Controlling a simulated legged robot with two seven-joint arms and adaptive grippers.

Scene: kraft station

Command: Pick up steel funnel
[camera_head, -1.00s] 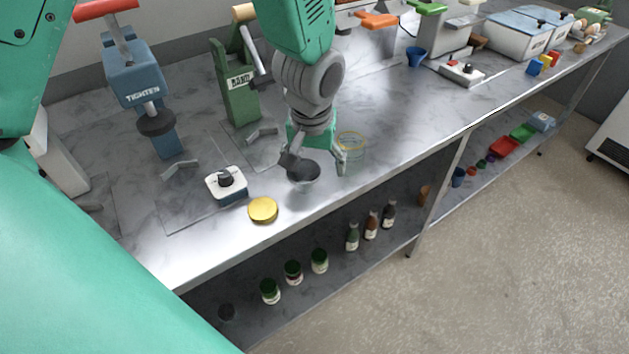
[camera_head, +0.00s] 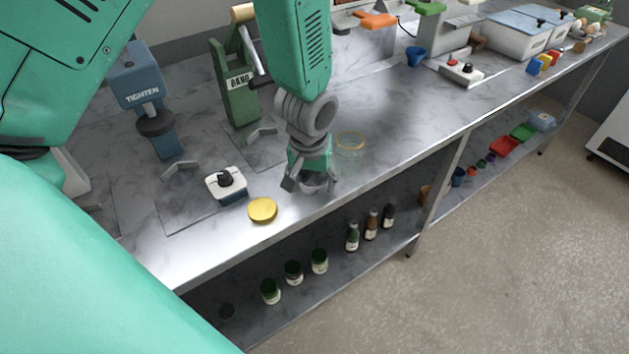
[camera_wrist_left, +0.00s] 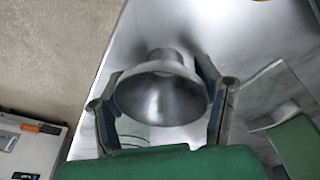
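The steel funnel (camera_head: 313,184) is near the front edge of the metal counter, between the fingers of my left gripper (camera_head: 311,184). In the left wrist view the funnel (camera_wrist_left: 160,98) has its wide mouth towards the camera and its narrow spout pointing away. The two fingers of the left gripper (camera_wrist_left: 160,85) lie close against opposite sides of the funnel, which sits centred between them. The gripper looks shut on it. The fingers hide part of its sides, and I cannot tell whether it touches the counter. My right gripper is not in view.
A glass jar (camera_head: 350,146) stands just behind the gripper. A yellow lid (camera_head: 262,210) and a white-topped device with a black knob (camera_head: 226,183) lie to the left. A green press (camera_head: 236,90) stands behind. Bottles (camera_head: 352,237) stand on the shelf below.

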